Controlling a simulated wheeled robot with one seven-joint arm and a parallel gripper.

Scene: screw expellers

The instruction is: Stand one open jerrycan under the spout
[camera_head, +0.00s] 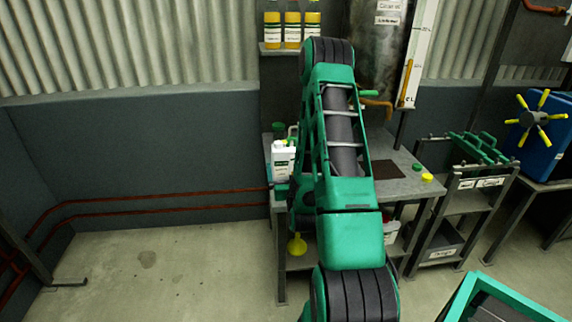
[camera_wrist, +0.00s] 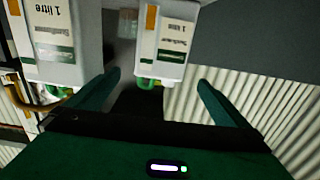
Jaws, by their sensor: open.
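A white jerrycan (camera_head: 283,163) with a green and white label stands at the left end of the metal bench, partly behind my arm. Two white cans marked 1 litre show in the wrist view, which is upside down: a left can (camera_wrist: 58,45) and a right can (camera_wrist: 163,45). My arm mostly hides my gripper in the head view. The orange-brown spout (camera_head: 376,103) comes off the tank (camera_head: 376,50).
The bench (camera_head: 402,188) carries a green cap (camera_head: 417,167) and a yellow cap (camera_head: 427,178) at right. A yellow funnel (camera_head: 297,246) hangs low at left. Several yellow bottles (camera_head: 292,30) stand on a wall shelf. A rack (camera_head: 465,200) stands to the right. The left floor is clear.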

